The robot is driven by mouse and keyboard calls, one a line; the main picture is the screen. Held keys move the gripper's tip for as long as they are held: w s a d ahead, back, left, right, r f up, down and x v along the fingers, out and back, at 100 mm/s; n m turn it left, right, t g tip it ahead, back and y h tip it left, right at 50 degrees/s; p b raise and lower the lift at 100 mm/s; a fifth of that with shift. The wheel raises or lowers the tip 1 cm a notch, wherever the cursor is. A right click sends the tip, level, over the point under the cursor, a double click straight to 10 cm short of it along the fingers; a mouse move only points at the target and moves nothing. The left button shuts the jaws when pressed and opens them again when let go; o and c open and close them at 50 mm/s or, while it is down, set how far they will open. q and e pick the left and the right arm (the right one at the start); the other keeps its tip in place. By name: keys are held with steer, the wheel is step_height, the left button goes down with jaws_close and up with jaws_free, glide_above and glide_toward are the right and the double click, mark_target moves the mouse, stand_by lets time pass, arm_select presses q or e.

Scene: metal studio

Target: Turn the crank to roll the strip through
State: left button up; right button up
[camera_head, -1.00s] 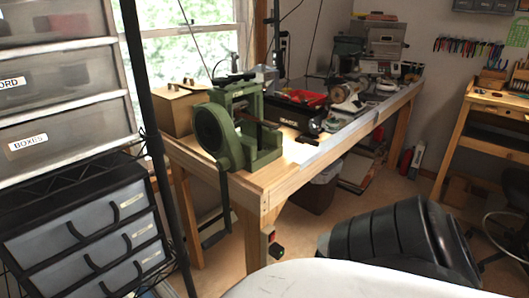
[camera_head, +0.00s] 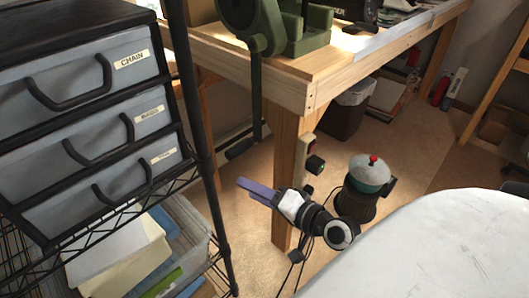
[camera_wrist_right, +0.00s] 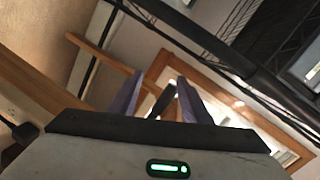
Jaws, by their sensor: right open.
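The green rolling mill (camera_head: 294,32) stands on the bench corner at the top of the head view, its top cut off. Its crank arm (camera_head: 256,100) hangs down past the bench edge to a dark crank handle (camera_head: 241,149). My right gripper (camera_head: 240,184) is open below the handle in the head view, its purple fingers pointing left. In the right wrist view, the fingers of this gripper (camera_wrist_right: 154,92) are apart, with a dark bar, likely the crank handle (camera_wrist_right: 162,101), showing between them. Contact cannot be told. The strip is not visible. My left gripper is not in view.
The wooden bench (camera_head: 330,75) has a front leg (camera_head: 285,170) close behind my right gripper. A black wire rack (camera_head: 205,150) with labelled drawers (camera_head: 85,85) stands at left. A dark bin (camera_head: 345,115) is under the bench. A pale rounded surface fills the lower right.

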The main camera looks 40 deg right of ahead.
mark_target(244, 151)
steer(key=w+d+r+m+t, duration=0.1)
steer(key=w+m, duration=0.1)
steer(key=w, duration=0.1)
steer(key=w+d+r+m+t+b, duration=0.1)
steer(key=w+d, duration=0.1)
steer(key=w, duration=0.2)
steer(key=w+d+r+m+h+b, duration=0.1)
steer(key=w+d+m, duration=0.1)
steer(key=w, duration=0.2)
steer(key=shift+m+t, duration=0.3)
steer(key=shift+t, duration=0.1)
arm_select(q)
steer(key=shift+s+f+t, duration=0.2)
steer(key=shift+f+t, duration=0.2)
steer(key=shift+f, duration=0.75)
arm_select(e)
steer(key=shift+w, duration=0.6)
steer(key=shift+c, duration=0.2)
